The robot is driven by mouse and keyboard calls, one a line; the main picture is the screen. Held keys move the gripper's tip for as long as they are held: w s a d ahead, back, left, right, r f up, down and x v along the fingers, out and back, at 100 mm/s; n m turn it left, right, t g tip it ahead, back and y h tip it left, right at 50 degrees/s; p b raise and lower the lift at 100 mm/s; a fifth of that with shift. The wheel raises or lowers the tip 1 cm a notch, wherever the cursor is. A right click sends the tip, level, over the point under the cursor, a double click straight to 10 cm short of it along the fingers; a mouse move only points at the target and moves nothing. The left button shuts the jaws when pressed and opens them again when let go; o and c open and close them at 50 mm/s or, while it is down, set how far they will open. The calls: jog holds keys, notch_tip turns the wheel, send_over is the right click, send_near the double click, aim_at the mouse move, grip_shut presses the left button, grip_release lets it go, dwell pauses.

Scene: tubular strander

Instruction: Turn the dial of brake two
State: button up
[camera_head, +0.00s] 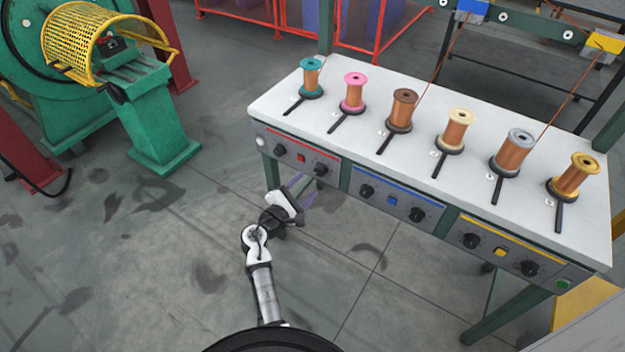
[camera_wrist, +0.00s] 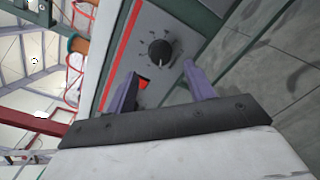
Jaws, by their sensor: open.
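The row of dials sits on the front panels of the white-topped table. The red-striped panel has a left dial (camera_head: 279,150), a red button (camera_head: 300,158) and a right dial (camera_head: 320,170), which I take as brake two. In the wrist view, a round black dial (camera_wrist: 159,50) with scale marks around it lies ahead of my gripper (camera_wrist: 158,74). The red button (camera_wrist: 144,87) lies between the fingers' lines. My gripper (camera_head: 303,188) is open and empty, below and in front of the red panel. Its purple fingers are apart from the dial.
A blue-striped panel (camera_head: 391,203) and a yellow-striped panel (camera_head: 500,253) carry more dials to the right. Several copper spools on stands, including a pink one (camera_head: 354,92), stand on the tabletop (camera_head: 300,85). A green machine (camera_head: 155,120) stands left. The floor between is clear.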

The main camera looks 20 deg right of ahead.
jog(key=b+v, duration=0.1)
jog(key=v, duration=0.7)
jog(key=shift+w+d, duration=0.1)
